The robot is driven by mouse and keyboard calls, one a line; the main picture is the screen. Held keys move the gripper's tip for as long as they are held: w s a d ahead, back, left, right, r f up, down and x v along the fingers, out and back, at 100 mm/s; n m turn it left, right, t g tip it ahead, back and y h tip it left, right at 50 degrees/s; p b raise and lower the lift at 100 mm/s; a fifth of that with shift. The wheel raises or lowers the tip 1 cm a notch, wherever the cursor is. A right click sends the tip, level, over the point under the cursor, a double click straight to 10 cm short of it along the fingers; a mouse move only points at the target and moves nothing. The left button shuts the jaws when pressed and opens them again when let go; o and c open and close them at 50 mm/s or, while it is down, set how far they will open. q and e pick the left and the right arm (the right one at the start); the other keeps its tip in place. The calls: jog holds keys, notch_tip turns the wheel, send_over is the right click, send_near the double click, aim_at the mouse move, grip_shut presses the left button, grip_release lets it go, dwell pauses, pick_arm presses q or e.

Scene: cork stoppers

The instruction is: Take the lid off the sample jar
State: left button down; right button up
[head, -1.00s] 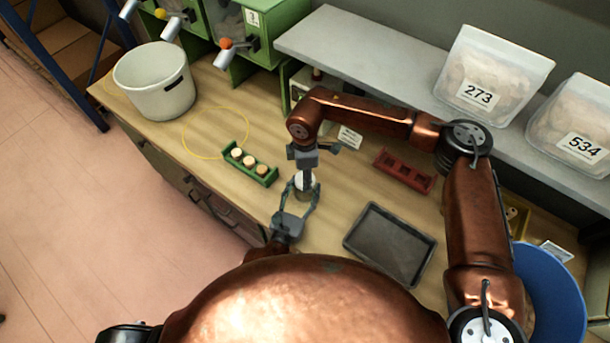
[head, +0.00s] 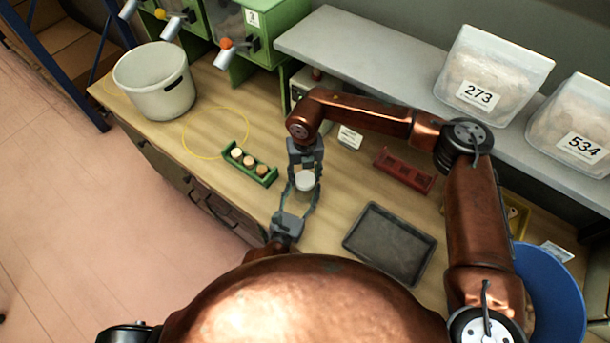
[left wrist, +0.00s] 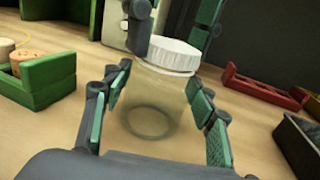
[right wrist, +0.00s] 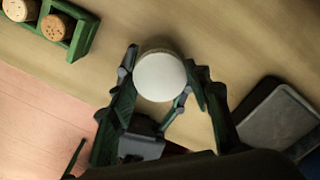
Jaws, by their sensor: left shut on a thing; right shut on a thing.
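The sample jar (left wrist: 150,105) is a clear, upright cylinder, and its round white lid (left wrist: 172,55) sits at its top. The lid also shows in the head view (head: 305,180) and in the right wrist view (right wrist: 160,77). My left gripper (left wrist: 157,88) is shut on the jar's body, one finger on each side. My right gripper (right wrist: 163,68) reaches down from above and is shut on the lid. Whether there is any gap between lid and jar rim I cannot tell. The jar body is mostly hidden under the lid in the right wrist view.
A green rack (head: 250,172) with cork stoppers stands left of the jar. A red rack (head: 403,172) and a dark grey tray (head: 360,238) are to the right. A white bucket (head: 155,98) stands at the back left. The bench between green rack and jar is clear.

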pick_arm(q)
jog(key=shift+s+f, duration=0.1)
jog(key=shift+f, duration=0.3)
pick_arm(e)
jog(key=n, duration=1.7)
jog(key=shift+n, duration=0.4)
jog(key=n, duration=0.3)
jog(key=shift+n, duration=0.4)
jog(key=n, duration=0.5)
jog(key=shift+n, duration=0.4)
jog(key=n, duration=0.8)
jog(key=shift+s, duration=0.1)
